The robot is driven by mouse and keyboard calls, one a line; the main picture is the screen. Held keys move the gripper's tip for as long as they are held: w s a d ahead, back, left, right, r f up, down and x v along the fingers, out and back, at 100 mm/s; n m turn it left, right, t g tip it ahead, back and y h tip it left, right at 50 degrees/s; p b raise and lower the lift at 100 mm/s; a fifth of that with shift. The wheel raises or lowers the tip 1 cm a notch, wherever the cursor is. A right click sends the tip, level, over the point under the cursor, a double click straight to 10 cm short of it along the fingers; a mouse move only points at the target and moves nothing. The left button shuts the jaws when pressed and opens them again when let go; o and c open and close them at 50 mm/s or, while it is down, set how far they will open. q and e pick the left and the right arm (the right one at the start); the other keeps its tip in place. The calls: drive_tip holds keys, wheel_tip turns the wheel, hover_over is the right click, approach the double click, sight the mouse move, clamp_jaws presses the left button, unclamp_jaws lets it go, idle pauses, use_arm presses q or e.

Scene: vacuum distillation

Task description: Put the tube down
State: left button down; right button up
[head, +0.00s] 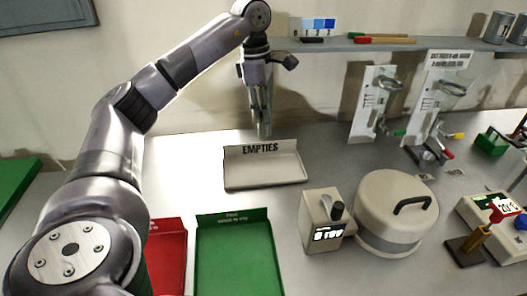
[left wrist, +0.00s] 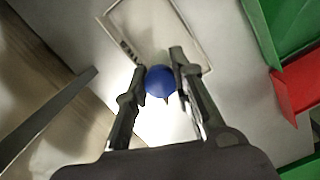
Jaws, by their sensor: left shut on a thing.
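My left gripper (head: 261,108) hangs at the back of the table, beyond the tray marked EMPTIES (head: 264,173). It is shut on the tube (head: 265,129), whose pale lower end shows just below the fingers. In the left wrist view, a round blue end of the tube (left wrist: 160,80) sits between the two fingers of the gripper (left wrist: 158,76). The rest of the tube is hidden there. The empties tray (left wrist: 207,69) lies past the fingertips and looks empty. Whether the tube touches the table is unclear. My right gripper is not in view.
A red tray (head: 170,252) and a green tray (head: 235,258) lie at the front. A small device with a display (head: 325,222) and a round lidded machine (head: 396,212) stand to the right. A shelf (head: 340,45) runs along the back wall. White tabletop around the empties tray is clear.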

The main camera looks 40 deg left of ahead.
sight(263, 136)
use_arm(q)
drive_tip(key=f, duration=0.5)
drive_tip(key=shift+a, duration=0.2)
wheel_tip(263, 136, down, 3)
drive_tip(key=shift+d+r, duration=0.1)
drive_tip(key=shift+r, duration=0.1)
drive_tip(key=shift+f, duration=0.3)
wheel_tip(263, 136, down, 4)
drive_tip(key=shift+f+p, duration=0.1)
drive_tip(key=shift+p, duration=0.2)
drive_tip(key=shift+f, duration=0.15)
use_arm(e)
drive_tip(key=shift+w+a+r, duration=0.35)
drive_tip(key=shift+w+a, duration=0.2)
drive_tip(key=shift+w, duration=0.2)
use_arm(q)
drive_tip(key=c, duration=1.8)
unclamp_jaws()
drive_tip(key=shift+f, duration=0.1)
drive_tip(key=shift+c, duration=0.2)
drive_tip(key=o, duration=0.5)
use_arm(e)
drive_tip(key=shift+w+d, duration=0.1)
